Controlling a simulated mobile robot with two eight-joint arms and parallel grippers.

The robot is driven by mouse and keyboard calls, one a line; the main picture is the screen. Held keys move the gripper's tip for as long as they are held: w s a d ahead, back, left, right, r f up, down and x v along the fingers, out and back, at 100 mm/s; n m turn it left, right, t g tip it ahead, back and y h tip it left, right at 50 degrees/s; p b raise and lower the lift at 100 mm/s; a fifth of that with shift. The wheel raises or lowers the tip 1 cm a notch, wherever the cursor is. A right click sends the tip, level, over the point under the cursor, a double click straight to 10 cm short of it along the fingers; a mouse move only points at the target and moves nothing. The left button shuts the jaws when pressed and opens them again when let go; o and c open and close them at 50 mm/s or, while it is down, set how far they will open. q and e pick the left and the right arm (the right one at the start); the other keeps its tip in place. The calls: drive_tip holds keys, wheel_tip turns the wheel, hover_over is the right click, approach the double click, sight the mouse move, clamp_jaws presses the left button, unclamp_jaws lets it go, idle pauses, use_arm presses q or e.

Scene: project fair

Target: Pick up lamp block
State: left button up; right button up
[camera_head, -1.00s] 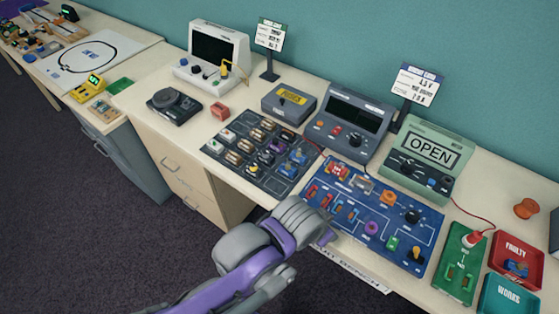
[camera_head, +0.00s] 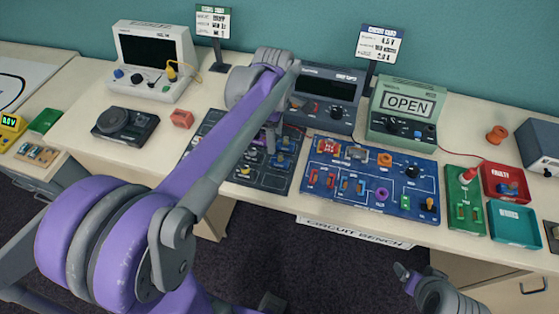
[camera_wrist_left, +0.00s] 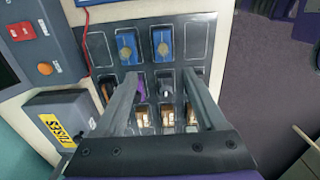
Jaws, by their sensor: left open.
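The dark parts tray (camera_head: 262,178) has several compartments and is partly covered by my left arm in the head view. My left gripper (camera_wrist_left: 160,78) is open over the tray (camera_wrist_left: 105,50), pointing down. A small dark block with a white top (camera_wrist_left: 166,92) lies between its fingers, and a purple part (camera_wrist_left: 140,88) sits beside the left finger. Two blue blocks with tan discs (camera_wrist_left: 127,47) lie beyond the fingertips. I cannot tell for certain which block is the lamp block. Part of my right arm, with what looks like its gripper (camera_head: 406,277), shows at the lower right.
The blue circuit board (camera_head: 365,205) lies right of the tray. A grey meter (camera_head: 326,88) and the green OPEN tester (camera_head: 408,105) stand behind. The grey fuses box (camera_wrist_left: 58,115) is close to the gripper. Red (camera_head: 488,194) and teal (camera_head: 515,241) bins are at the right.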

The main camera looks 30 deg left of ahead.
sight(276, 159)
use_arm(q)
wheel_tip(276, 159, down, 3)
drive_tip(key=shift+d+f, duration=0.15)
drive_tip(key=shift+f, duration=0.05)
drive_tip(key=shift+s+d+f, duration=0.1)
drive_tip(key=shift+s+f, duration=0.05)
drive_tip(key=shift+f, duration=1.2)
drive_tip(key=shift+s+f, duration=0.1)
drive_tip(key=shift+f, duration=1.2)
clamp_jaws()
